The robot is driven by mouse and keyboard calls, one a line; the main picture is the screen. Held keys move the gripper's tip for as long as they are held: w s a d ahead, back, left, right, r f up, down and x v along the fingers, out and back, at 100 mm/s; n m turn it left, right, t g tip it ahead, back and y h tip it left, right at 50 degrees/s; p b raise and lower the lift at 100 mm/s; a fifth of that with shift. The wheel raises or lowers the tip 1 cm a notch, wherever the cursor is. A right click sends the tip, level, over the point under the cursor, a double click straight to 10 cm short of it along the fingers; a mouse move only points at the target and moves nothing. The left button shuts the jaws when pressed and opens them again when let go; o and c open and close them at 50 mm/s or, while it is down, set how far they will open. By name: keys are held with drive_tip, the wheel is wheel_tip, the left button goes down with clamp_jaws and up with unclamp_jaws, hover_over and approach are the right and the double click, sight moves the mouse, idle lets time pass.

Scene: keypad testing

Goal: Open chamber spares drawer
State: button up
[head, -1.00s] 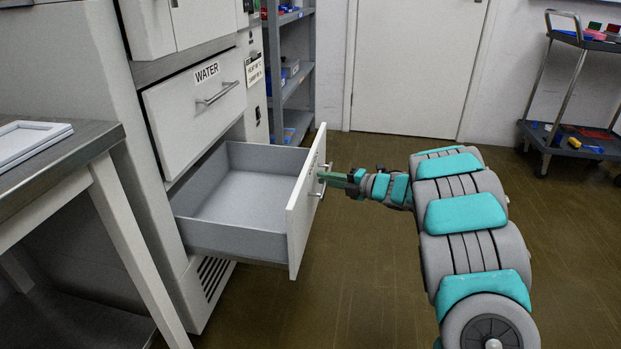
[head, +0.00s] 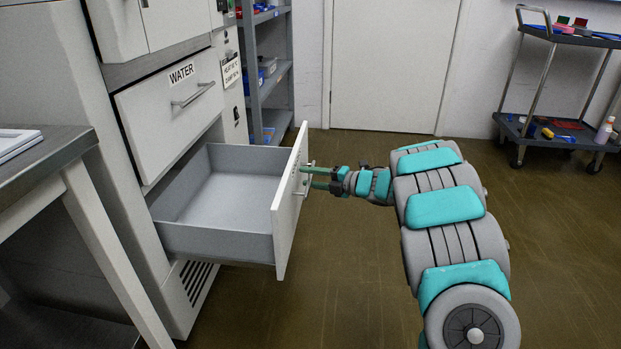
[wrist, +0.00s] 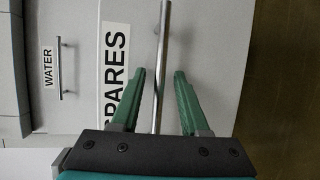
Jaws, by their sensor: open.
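The spares drawer (head: 216,233) is pulled well out of the white cabinet in the head view, and its grey inside looks empty. Its white front carries a SPARES label (wrist: 116,60) in the wrist view, partly hidden by my gripper. A metal bar handle (wrist: 164,45) is on that front. My gripper (head: 308,178) is at the drawer front in the head view. In the wrist view my gripper (wrist: 165,75) is open, with one green finger on each side of the handle and a gap to it on both sides.
A closed WATER drawer (head: 165,112) is above the open one. A workbench (head: 50,150) stands at the left. A grey shelf rack (head: 270,85), a white door (head: 390,70) and a trolley (head: 548,130) are farther back. The floor (head: 370,240) around my arm is clear.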

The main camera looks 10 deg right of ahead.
drive_tip(key=v, duration=0.7)
drive_tip(key=shift+s+d, duration=0.25)
drive_tip(key=shift+d, duration=0.05)
drive_tip(key=shift+r, duration=0.15)
drive_tip(key=w+d+r+m+t+h+p, duration=0.3)
drive_tip(key=d+r+m+h, duration=0.6)
drive_tip(key=d+r+h, duration=0.15)
drive_tip(key=s+d+r+m+g+h+p, duration=0.1)
drive_tip(key=s+d+r+m+g+h, duration=0.15)
drive_tip(key=s+m, duration=0.3)
drive_tip(key=s+d+r+m+g+h+p, duration=0.1)
drive_tip(key=s+r+m+h, duration=0.1)
drive_tip(key=s+m+h, duration=0.3)
drive_tip(key=s+a+f+m+g+y+p, duration=0.1)
drive_tip(key=s+a, duration=0.6)
drive_tip(key=s, duration=0.7)
drive_tip(key=s+a+f+m+g+y+p, duration=0.1)
drive_tip(key=s+a+f+m+g+y, duration=0.2)
drive_tip(key=s+a+g, duration=0.4)
drive_tip(key=s+a+f+m+g+y+p, duration=0.1)
drive_tip(key=s+a, duration=0.7)
drive_tip(key=s, duration=1.4)
wheel_tip(320, 180, down, 2)
drive_tip(key=m+g+y, duration=0.1)
drive_tip(key=m+g, duration=0.2)
drive_tip(key=shift+a+m, duration=0.3)
drive_tip(key=shift+m, duration=0.05)
